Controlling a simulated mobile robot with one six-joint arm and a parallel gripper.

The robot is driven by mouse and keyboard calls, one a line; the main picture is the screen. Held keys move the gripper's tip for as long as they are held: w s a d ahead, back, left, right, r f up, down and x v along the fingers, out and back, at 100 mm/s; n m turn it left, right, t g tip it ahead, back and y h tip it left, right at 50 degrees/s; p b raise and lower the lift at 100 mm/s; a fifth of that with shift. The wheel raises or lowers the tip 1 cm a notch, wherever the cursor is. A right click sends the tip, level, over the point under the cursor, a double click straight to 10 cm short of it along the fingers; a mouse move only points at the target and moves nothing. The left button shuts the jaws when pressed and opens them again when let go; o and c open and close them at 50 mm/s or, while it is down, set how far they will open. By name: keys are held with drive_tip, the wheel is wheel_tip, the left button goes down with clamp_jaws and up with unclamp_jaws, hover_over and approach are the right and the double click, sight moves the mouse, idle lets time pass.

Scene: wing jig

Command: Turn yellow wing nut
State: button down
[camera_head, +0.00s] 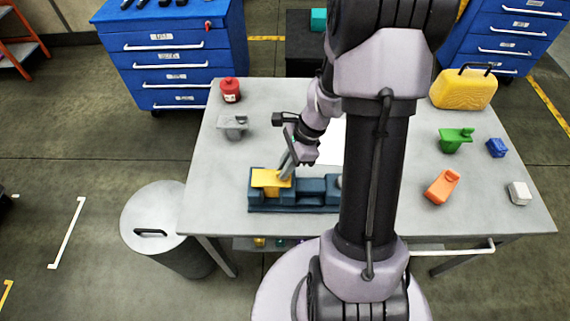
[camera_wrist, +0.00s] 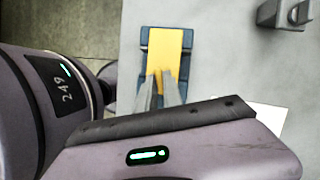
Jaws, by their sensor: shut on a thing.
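The yellow wing nut (camera_head: 270,179) sits at the left end of a dark blue jig (camera_head: 312,189) on the grey table. In the wrist view the yellow wing nut (camera_wrist: 165,50) is a long flat bar lying across the blue jig (camera_wrist: 145,72). My gripper (camera_head: 286,172) reaches down to its right part from behind and right. In the wrist view the two fingers of my gripper (camera_wrist: 160,82) are close together over the near end of the yellow piece, shut on it. The fingertip contact is partly hidden, and my arm covers the right end of the jig.
On the table (camera_head: 215,200) stand a grey wing nut (camera_head: 233,125), a red canister (camera_head: 230,90), a green wing nut (camera_head: 456,138), an orange one (camera_head: 441,187), a blue block (camera_head: 496,147) and a yellow case (camera_head: 464,89). A lidded bin (camera_head: 165,205) is beside the table's left edge.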

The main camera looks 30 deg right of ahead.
drive_tip(key=n+p, duration=0.1)
drive_tip(key=n, duration=0.1)
drive_tip(key=n+g+p, duration=0.1)
drive_tip(key=shift+w+r+n, duration=0.15)
drive_tip(key=shift+n, duration=0.25)
drive_tip(key=n+g+p, duration=0.1)
drive_tip(key=n, duration=0.2)
drive_tip(key=shift+n+g+p, duration=0.3)
drive_tip(key=shift+g+p, duration=0.1)
drive_tip(key=n+p, duration=0.1)
drive_tip(key=n, duration=0.1)
drive_tip(key=n+g+p, duration=0.1)
drive_tip(key=n, duration=0.1)
drive_tip(key=shift+w+a+h, duration=0.1)
drive_tip(key=shift+w+h, duration=0.1)
drive_tip(key=shift+h, duration=0.2)
drive_tip(key=shift+n+g+h+p, duration=0.4)
drive_tip(key=shift+n+g+p, duration=0.1)
drive_tip(key=shift+n, duration=1)
drive_tip(key=c, duration=1.5)
unclamp_jaws()
